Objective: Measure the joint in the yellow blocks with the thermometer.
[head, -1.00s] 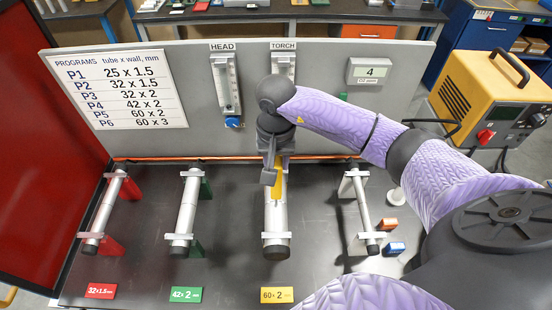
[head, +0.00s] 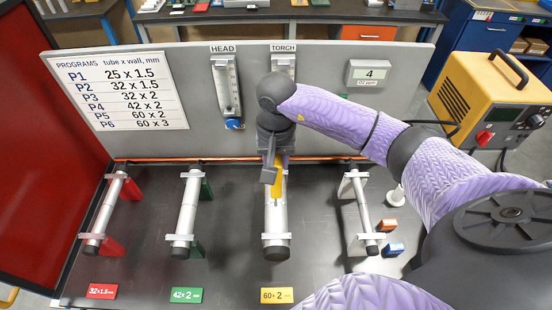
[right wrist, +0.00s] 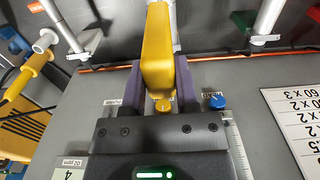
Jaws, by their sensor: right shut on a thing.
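The silver tube (head: 275,217) lies above the table behind the yellow "60 x 2" label (head: 277,295). Its dark end cap faces the front. My right gripper (head: 273,158) is over the far part of this tube, its fingers partly hidden by its own wrist. In the right wrist view its two dark purple fingers (right wrist: 160,85) are shut on the yellow thermometer (right wrist: 157,45). The thermometer shows as a yellow strip over the tube in the head view (head: 277,177). The yellow blocks and the joint are hidden; I cannot tell whether the thermometer touches the tube. My left gripper is out of view.
Tubes on red supports (head: 113,245) and green supports (head: 206,187) lie to the left, and another tube (head: 362,203) lies to the right. A grey panel (head: 330,125) stands behind. Orange (head: 388,226) and blue (head: 394,249) small blocks sit at right. The front table is mostly clear.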

